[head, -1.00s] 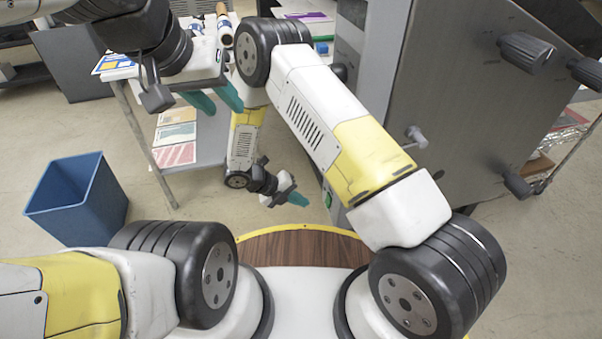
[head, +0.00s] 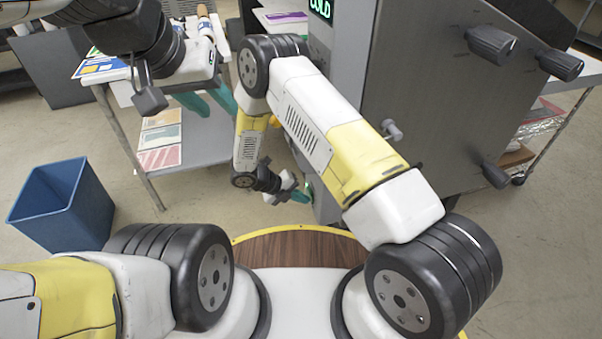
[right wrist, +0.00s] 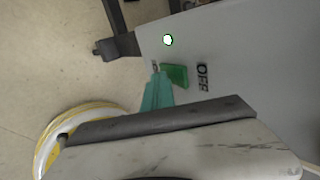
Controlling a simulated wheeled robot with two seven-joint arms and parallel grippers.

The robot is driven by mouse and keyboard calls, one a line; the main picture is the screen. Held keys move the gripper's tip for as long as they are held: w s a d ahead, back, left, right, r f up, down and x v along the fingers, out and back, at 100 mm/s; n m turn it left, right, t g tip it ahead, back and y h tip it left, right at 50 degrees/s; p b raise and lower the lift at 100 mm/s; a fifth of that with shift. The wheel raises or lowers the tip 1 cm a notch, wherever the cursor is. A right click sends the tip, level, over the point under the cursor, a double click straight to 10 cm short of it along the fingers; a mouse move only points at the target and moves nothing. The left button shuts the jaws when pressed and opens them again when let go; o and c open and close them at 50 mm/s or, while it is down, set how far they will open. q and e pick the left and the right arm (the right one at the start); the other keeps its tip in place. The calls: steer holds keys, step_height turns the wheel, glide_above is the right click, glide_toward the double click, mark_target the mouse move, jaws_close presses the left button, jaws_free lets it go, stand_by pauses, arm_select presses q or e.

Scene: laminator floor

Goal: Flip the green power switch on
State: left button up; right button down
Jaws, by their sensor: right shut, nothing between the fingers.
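The green power switch (right wrist: 177,75) is on the grey panel in the right wrist view, beside an "OFF" label (right wrist: 202,77). Another label on its other side is mostly hidden by my finger. My right gripper (right wrist: 158,90) is shut and empty, its teal fingertips right beside the switch on the side away from "OFF". I cannot tell if they touch it. In the head view my right gripper (head: 299,195) is low at the machine's near side. My left gripper (head: 208,102) is open and empty, raised at upper left.
The grey laminator (head: 430,110) with black knobs stands at right; its green display reads "COLD" (head: 321,8). A small round lamp (right wrist: 168,40) is near the switch. A table (head: 125,105) with papers stands behind my left gripper. A blue bin (head: 62,205) stands on the floor at left.

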steer(key=shift+r, duration=0.1)
steer(key=shift+r, duration=0.75)
steer(key=a+f+v, duration=0.1)
steer(key=a+v, duration=0.1)
steer(key=v, duration=1.1)
steer(key=shift+s+f, duration=0.3)
steer(key=shift+f, duration=0.05)
steer(key=shift+d+f, duration=0.1)
